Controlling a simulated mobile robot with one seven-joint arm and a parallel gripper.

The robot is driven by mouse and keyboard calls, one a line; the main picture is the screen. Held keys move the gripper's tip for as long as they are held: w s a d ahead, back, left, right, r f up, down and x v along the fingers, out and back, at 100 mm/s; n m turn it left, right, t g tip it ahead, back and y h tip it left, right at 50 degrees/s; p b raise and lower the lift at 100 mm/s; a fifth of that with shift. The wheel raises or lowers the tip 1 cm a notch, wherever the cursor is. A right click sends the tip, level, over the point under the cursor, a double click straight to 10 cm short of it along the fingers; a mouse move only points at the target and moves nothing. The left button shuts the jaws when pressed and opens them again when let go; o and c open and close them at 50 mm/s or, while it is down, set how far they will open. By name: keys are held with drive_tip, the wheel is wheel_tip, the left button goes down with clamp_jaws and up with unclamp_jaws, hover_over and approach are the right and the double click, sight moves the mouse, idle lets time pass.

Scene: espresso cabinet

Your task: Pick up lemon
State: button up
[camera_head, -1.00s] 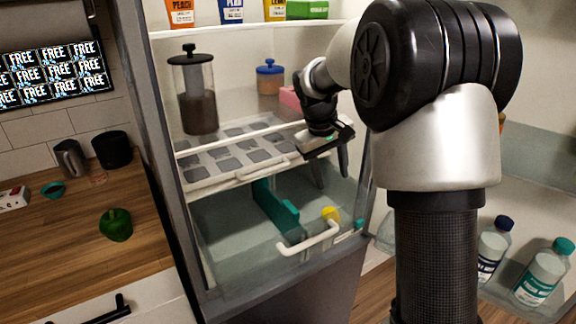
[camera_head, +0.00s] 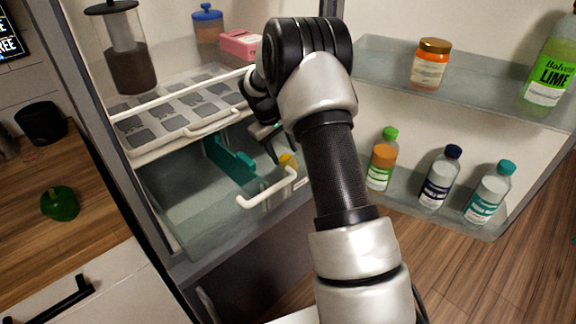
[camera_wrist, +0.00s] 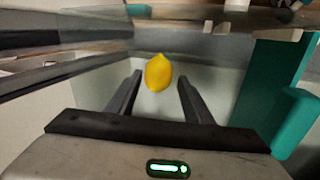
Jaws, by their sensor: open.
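The yellow lemon (camera_wrist: 158,73) lies in the clear lower drawer of the fridge. In the wrist view it sits ahead of my gripper (camera_wrist: 158,88), centred between the two open fingers near their tips; no contact shows. In the head view the lemon (camera_head: 288,161) is partly visible behind the drawer's front, beside my gripper (camera_head: 272,150), which points down into the drawer and is partly hidden by my arm.
A teal divider (camera_head: 231,158) stands in the drawer to the left of the lemon; it also shows at right in the wrist view (camera_wrist: 275,85). The drawer has a white front handle (camera_head: 268,190). A shelf tray (camera_head: 180,112) is above. Bottles (camera_head: 440,178) fill the door rack.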

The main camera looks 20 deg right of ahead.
drive_tip(key=x, duration=0.3)
drive_tip(key=w+b+x, duration=0.1)
drive_tip(key=x, duration=0.1)
drive_tip(key=shift+f, duration=0.25)
drive_tip(key=c, duration=0.7)
drive_tip(key=shift+r, duration=0.1)
drive_tip(key=shift+c, duration=0.2)
